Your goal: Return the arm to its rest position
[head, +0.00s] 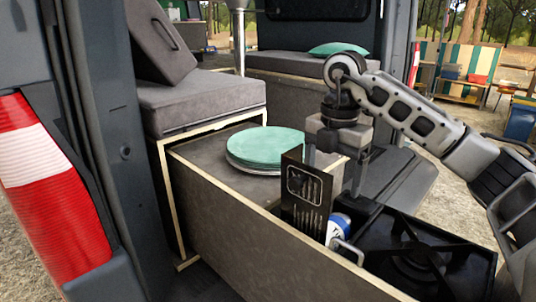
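My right arm comes in from the right, and its gripper (333,172) points down over the pull-out drawer unit (240,225). Its two fingers are apart, with nothing seen held between them. The fingers are just behind and beside an upright black panel with a cutlery picture (306,194); I cannot tell whether they touch it. My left gripper is not in view.
Stacked teal plates (268,146) lie on the unit's top. A blue and white can (338,228) stands near a black stove (415,262). Grey cushions (200,98) are behind. The van pillar with a red and white light (45,190) is at left.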

